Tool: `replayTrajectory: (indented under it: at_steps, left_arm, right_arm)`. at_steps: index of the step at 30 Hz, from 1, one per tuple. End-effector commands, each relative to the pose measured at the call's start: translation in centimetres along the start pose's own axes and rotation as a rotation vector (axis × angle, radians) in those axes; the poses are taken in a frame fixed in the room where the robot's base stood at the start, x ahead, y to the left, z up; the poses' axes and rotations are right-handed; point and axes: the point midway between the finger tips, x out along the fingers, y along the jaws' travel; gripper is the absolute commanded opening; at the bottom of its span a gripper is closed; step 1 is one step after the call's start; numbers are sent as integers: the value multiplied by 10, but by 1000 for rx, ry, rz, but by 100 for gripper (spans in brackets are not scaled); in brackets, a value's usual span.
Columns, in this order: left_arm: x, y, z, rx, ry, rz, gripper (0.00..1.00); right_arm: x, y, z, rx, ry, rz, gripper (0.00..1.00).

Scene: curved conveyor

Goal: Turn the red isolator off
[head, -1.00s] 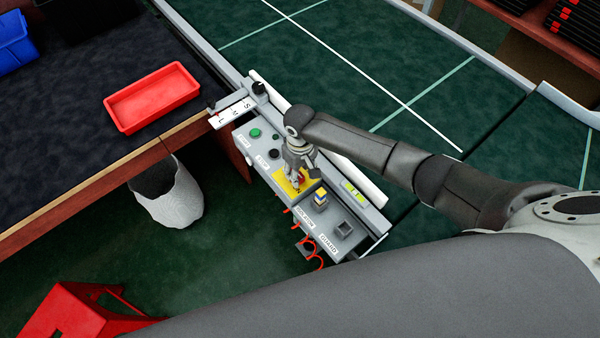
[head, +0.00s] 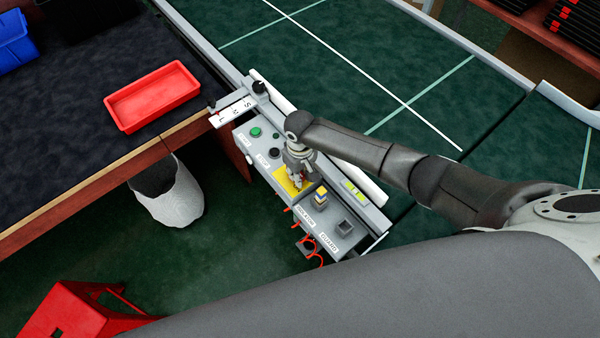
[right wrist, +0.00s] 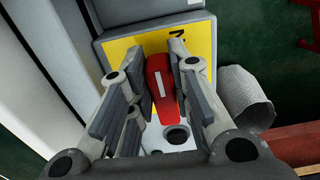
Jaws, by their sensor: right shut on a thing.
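The red isolator (right wrist: 162,85) is a red rotary handle with a white stripe, set on a yellow plate (right wrist: 203,40). In the right wrist view it lies between the two finger pads, its stripe running almost up and down the picture. My right gripper (head: 297,180) is over the yellow plate on the grey control panel (head: 268,169) and is shut on the handle. In the head view the gripper hides the handle. The left gripper is not in view.
A red tray (head: 152,98) sits on the dark bench at left. A red stool (head: 85,312) stands on the floor.

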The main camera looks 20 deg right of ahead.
Motion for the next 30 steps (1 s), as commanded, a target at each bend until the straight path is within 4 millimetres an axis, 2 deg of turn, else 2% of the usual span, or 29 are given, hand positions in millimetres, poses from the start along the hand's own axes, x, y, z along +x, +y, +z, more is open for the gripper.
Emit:
replayTrajectory:
  at_steps: [11,30]
  left_arm:
    - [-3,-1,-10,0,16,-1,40]
    - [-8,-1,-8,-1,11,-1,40]
  right_arm:
    - [0,2,0,-99,0,-1,0]
    - [0,13,-5,-668,1,0,0]
